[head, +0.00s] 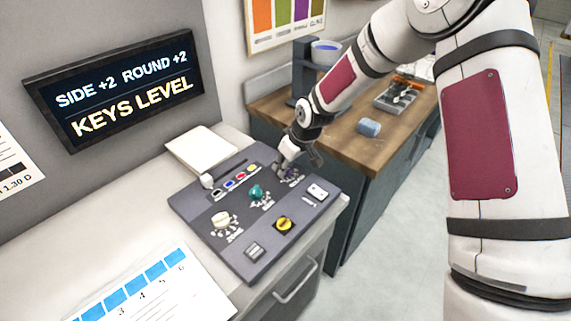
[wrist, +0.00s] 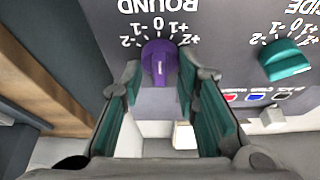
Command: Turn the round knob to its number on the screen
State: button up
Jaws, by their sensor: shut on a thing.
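The screen (head: 115,85) reads "SIDE +2 ROUND +2" above "KEYS LEVEL". The round knob is purple (wrist: 160,62); it sits under the upside-down word ROUND with a scale from -2 to +2. Its pointer setting is too small to read surely. My gripper (wrist: 160,75) is shut on it, one finger on each side. In the head view my gripper (head: 288,165) is at the far right corner of the dark panel (head: 190,208) and partly hides the purple knob (head: 292,176). The teal side knob (wrist: 287,60) stands to the right in the wrist view.
The panel also bears a cream knob (head: 222,222), a yellow knob (head: 284,224), a row of coloured keys (head: 235,181) and a white switch (head: 318,191). A white pad (head: 205,147) lies behind it. A wooden bench (head: 350,140) stands beyond, with a blue item (head: 368,127).

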jog(key=m+h, duration=0.1)
jog(key=m, duration=0.2)
jog(key=m+t+h, duration=0.1)
jog(key=m, duration=0.2)
jog(key=shift+s+a+p, duration=0.1)
jog(key=shift+a+p, duration=0.05)
jog(key=shift+p, duration=0.15)
jog(key=m+h+p, duration=0.1)
jog(key=m+h, duration=0.1)
jog(key=m, duration=0.3)
jog(key=shift+m, duration=0.4)
jog(key=o, duration=1.1)
jog(key=shift+c, duration=0.2)
jog(key=v, duration=1.2)
